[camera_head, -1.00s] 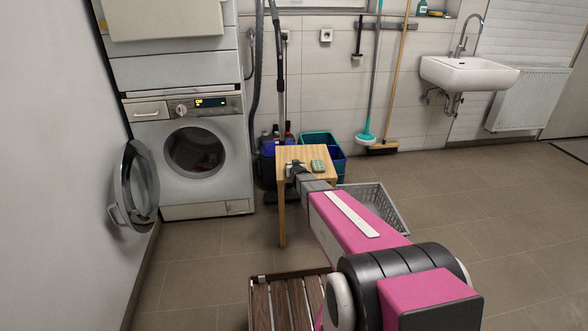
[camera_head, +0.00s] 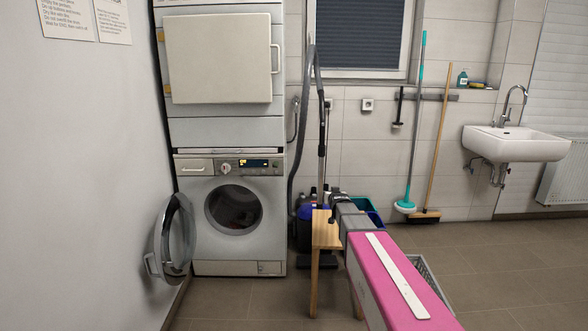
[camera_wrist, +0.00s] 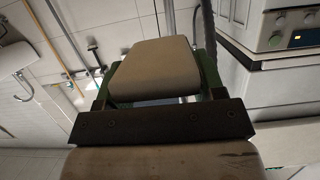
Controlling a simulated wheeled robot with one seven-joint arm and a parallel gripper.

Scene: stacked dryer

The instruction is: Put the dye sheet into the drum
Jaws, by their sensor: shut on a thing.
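The washer drum (camera_head: 234,209) is a dark round opening low on the left, with dim contents. Its round door (camera_head: 173,240) stands open to the left. My gripper (camera_head: 335,200) is small and partly hidden by my pink arm, at the wooden side table to the right of the washer. In the wrist view, a pale rounded piece, seemingly the dye sheet (camera_wrist: 155,70), sits between green-edged jaws in front of a dark bar. My gripper is shut on it. The wrist picture looks upside down, with the washer panel at its right.
The closed dryer (camera_head: 220,60) is stacked above the washer. The wooden side table (camera_head: 325,232) stands near the washer, with a vacuum hose (camera_head: 305,130) behind it. A grey basket (camera_head: 428,285) is to the right. Floor in front of the washer is clear.

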